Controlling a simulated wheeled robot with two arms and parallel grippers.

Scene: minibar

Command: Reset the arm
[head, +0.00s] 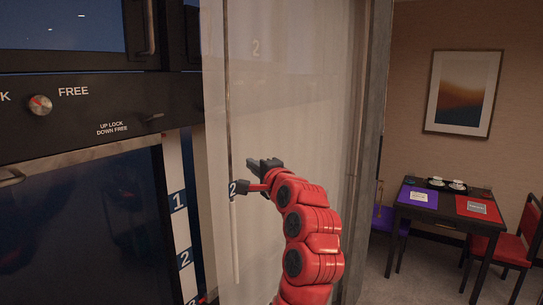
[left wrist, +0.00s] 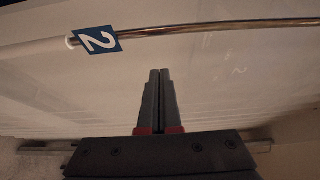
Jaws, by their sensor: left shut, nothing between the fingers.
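My left arm is red and rises from the bottom centre of the head view. Its gripper (head: 238,188) is in front of a pale, tall door panel marked 2 (head: 300,110). In the left wrist view, the two dark fingers (left wrist: 160,72) are together with nothing between them. A metal rod (left wrist: 210,28) with a blue 2 tag (left wrist: 97,40) runs along the panel, apart from the fingertips in that view. In the head view the tag (head: 233,188) appears right by the fingertips. My right gripper is not in view.
At left is a dark cabinet front with a red-marked knob (head: 40,105) and a small lever (head: 153,117). A numbered strip (head: 179,215) runs beside the panel. At right, a dark table (head: 437,212) with cups and a red chair (head: 518,245) stand on open floor.

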